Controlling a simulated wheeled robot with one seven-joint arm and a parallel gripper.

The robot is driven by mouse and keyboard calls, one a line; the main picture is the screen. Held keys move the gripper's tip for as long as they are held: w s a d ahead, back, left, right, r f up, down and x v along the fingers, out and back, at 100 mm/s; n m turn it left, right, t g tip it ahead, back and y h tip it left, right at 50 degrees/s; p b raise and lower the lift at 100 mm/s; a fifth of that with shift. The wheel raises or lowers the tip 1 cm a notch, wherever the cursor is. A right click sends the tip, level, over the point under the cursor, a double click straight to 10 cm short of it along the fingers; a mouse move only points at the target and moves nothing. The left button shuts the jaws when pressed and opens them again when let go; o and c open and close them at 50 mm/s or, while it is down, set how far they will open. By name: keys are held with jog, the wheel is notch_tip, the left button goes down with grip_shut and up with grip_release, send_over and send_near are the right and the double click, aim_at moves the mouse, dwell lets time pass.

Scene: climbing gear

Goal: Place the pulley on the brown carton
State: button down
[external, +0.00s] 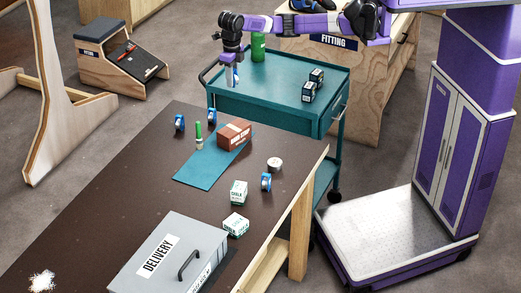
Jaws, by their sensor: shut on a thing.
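The brown carton (235,131) sits on a teal mat on the dark table, near its far end. My gripper (231,83) points down above the near left corner of the teal cart, higher than the carton and beyond it. It is shut on a small blue and pale thing (234,75), which I take to be the pulley; the fingers hide much of it. The pulley is clear of the carton.
A green and white tube (198,136) stands left of the carton. Blue round items (179,122), a small round tin (275,164) and white boxes (238,192) are nearby. A grey delivery box (168,260) fills the near end. The teal mat (203,172) has free room.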

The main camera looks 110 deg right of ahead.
aim_at(235, 128)
notch_tip(235, 128, down, 20)
jog(key=shift+r+p, duration=0.25)
jog(key=shift+p, duration=0.25)
jog(key=shift+f, duration=0.1)
jog(key=shift+f, duration=0.1)
jog(key=c, duration=1.1)
grip_release()
